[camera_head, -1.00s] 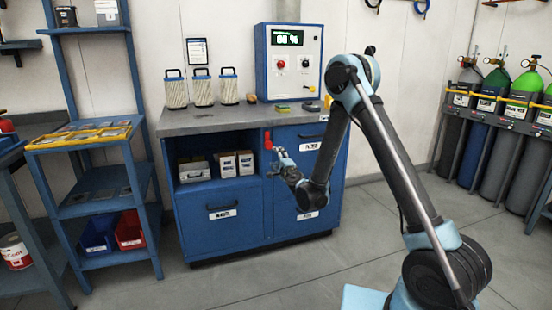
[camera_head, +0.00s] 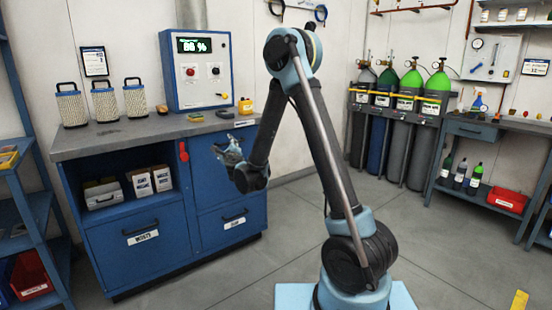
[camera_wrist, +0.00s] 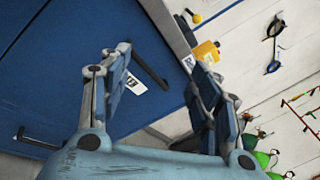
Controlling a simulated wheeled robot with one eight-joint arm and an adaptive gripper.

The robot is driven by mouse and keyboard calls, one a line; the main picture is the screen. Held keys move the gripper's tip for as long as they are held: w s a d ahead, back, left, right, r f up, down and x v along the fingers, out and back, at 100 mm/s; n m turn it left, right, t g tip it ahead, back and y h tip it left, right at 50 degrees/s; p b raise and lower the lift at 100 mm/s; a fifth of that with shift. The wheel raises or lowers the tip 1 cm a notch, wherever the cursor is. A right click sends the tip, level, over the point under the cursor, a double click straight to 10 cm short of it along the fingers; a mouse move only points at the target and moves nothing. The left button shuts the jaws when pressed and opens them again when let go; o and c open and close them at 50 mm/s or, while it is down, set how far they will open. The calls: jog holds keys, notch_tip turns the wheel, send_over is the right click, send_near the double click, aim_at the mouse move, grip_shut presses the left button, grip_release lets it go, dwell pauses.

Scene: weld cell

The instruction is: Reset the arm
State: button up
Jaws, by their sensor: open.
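My arm stands bent in the middle of the head view, and my gripper (camera_head: 228,150) hangs in front of the blue workbench cabinet (camera_head: 140,254), near its upper right drawer. In the wrist view my gripper (camera_wrist: 160,85) has its two fingers spread wide apart, with nothing between them. Behind them show the blue drawer front with its black handle (camera_wrist: 150,65) and a white label. Whether a finger touches the cabinet cannot be told, but it looks apart from it.
The grey worktop (camera_head: 110,138) carries several filter canisters (camera_head: 104,102), a control box (camera_head: 197,70) and a small yellow item (camera_head: 245,106). Gas cylinders (camera_head: 410,82) stand at the back wall. A side bench (camera_head: 475,130) stands right. The floor right of my arm is clear.

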jog(key=s+d+r+m+g+h, duration=0.1)
jog(key=d+r+m+h, duration=0.15)
jog(key=d+m, duration=0.6)
jog(key=s+d+r+m+g+h, duration=0.15)
jog(key=d+m+h, duration=0.3)
jog(key=d, duration=0.65)
jog(key=s+d+r+m+h, duration=0.2)
jog(key=d+m, duration=0.5)
jog(key=d, duration=0.3)
jog(key=s+d+f+m+g+h, duration=0.2)
jog(key=s+d+m+g, duration=0.1)
jog(key=s+d+m, duration=0.5)
jog(key=s+d+f+m+g, duration=0.3)
jog(key=s+d+m, duration=0.15)
jog(key=s, duration=0.35)
jog(key=s+d+f+m+g, duration=0.35)
jog(key=s+m, duration=0.25)
jog(key=s, duration=0.3)
jog(key=s+a+f+m+g+y, duration=0.1)
jog(key=s+f+m+y, duration=0.1)
jog(key=s+m, duration=0.3)
jog(key=s+a+f+m+g+y, duration=0.1)
jog(key=s+f+m, duration=0.4)
jog(key=s, duration=0.6)
jog(key=shift+s+a+f+g+y, duration=0.3)
jog(key=shift+g+y, duration=0.4)
jog(key=shift+y, duration=0.1)
